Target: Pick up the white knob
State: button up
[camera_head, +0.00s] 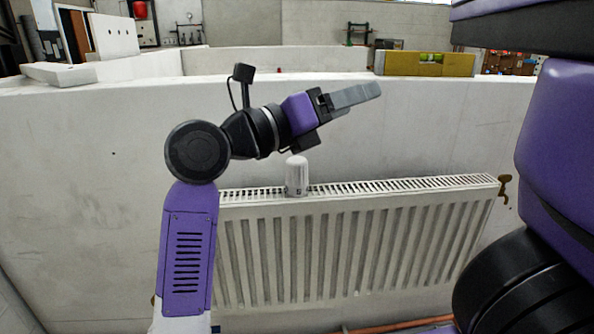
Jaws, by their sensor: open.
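The white knob (297,176) stands upright on the top grille of the white radiator (350,243), left of its middle. My gripper (372,91) is above the radiator, up and to the right of the knob and apart from it. Its grey fingers point right and slightly up, seen from the side, with nothing visible between them. The gap between the fingers is hard to see from this angle. My arm's forearm stands in front of the radiator's left end and hides it.
A pale low wall (440,125) stands behind the radiator. A brown valve (505,188) sits at the radiator's right end. A copper pipe (390,327) runs below. The space around the knob looks clear.

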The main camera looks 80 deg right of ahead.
notch_tip(320, 180, down, 2)
jog(key=d+f+t+y, duration=0.1)
jog(key=d+t+y, duration=0.1)
jog(key=t+y, duration=0.1)
jog(key=t+y+p, duration=0.1)
jog(key=t+y, duration=0.4)
jog(key=t, duration=0.4)
send_over(300, 171)
jog(key=w, duration=0.1)
jog(key=f, duration=0.5)
jog(key=shift+w+a+f, duration=0.15)
jog(key=shift+w+f, duration=0.05)
jog(key=shift+f, duration=0.1)
jog(key=shift+w+f, duration=0.2)
jog(key=shift+f, duration=0.05)
jog(key=shift+a+p+x, duration=0.2)
jog(key=shift+p+x, duration=0.9)
jog(key=shift+x, duration=2.6)
jog(key=shift+s+f, duration=0.1)
jog(key=shift+s, duration=0.05)
grip_shut()
